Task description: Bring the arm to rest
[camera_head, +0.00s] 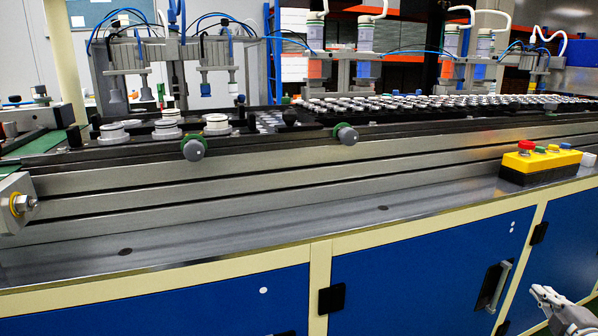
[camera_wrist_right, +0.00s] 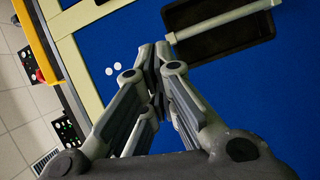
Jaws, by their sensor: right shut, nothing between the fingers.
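My right gripper (camera_head: 543,294) shows at the lower right of the head view, low in front of the blue cabinet doors. Its fingers are together with nothing between them. In the right wrist view the right gripper (camera_wrist_right: 155,62) points at a blue cabinet door (camera_wrist_right: 120,40), near a dark recessed handle (camera_wrist_right: 220,25) with a light bar. I cannot tell whether the fingertips touch the door. My left gripper is in neither view.
A conveyor (camera_head: 270,170) carries several white speaker parts (camera_head: 217,123) above a metal ledge (camera_head: 200,243). A yellow button box (camera_head: 540,162) stands on the ledge at the right. Blue doors (camera_head: 410,275) with a projecting handle (camera_head: 492,287) are below.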

